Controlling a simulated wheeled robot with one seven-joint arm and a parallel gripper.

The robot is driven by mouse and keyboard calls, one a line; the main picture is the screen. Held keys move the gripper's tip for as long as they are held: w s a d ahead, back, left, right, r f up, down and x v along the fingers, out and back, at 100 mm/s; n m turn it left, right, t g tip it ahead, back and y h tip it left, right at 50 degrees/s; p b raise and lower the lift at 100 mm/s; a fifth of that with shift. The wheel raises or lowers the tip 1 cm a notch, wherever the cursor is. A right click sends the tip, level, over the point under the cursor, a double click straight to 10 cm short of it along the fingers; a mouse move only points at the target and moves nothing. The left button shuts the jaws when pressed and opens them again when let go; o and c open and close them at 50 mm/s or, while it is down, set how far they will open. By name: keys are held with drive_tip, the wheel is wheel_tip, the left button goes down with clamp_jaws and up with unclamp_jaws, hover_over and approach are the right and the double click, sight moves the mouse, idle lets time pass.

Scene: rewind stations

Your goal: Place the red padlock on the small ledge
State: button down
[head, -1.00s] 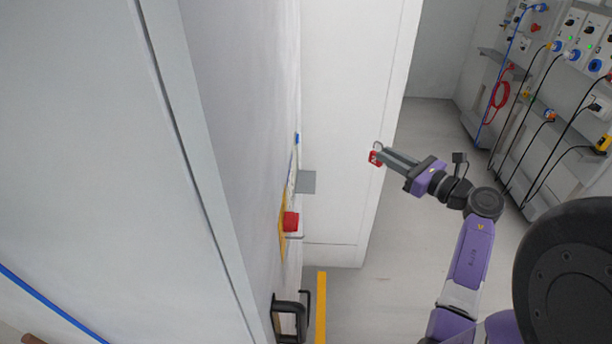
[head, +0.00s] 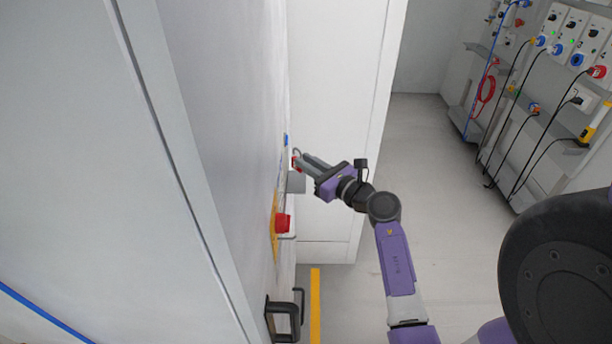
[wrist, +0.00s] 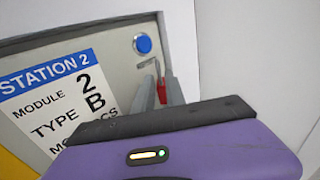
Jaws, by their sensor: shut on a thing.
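The red padlock (head: 296,164) is mostly hidden by my gripper's fingers; a strip of its red body also shows in the wrist view (wrist: 162,90). My gripper (head: 304,161) is shut on it and holds it close to the cabinet's side panel. The small grey ledge (head: 296,184) sticks out from that panel, just below the padlock in the head view. I cannot tell whether the padlock touches the ledge. The ledge cannot be made out in the wrist view.
A blue button (wrist: 143,44) and a Station 2 label (wrist: 58,95) are on the panel near my gripper. A red knob (head: 283,223) and a black handle (head: 284,318) stick out lower down. A white wall (head: 340,100) stands behind; open floor lies right.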

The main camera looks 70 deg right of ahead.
wheel_tip(320, 180, down, 4)
drive_tip(key=shift+w+f+b, duration=0.15)
drive_tip(key=shift+b, duration=0.3)
drive_tip(key=shift+f, duration=0.1)
drive_tip(key=c, duration=1.4)
unclamp_jaws()
drive_tip(key=shift+r, duration=0.2)
drive_tip(key=v, duration=1.2)
drive_tip(key=shift+a+f+b, duration=0.1)
drive_tip(key=shift+a+b, duration=0.05)
drive_tip(key=shift+b, duration=0.25)
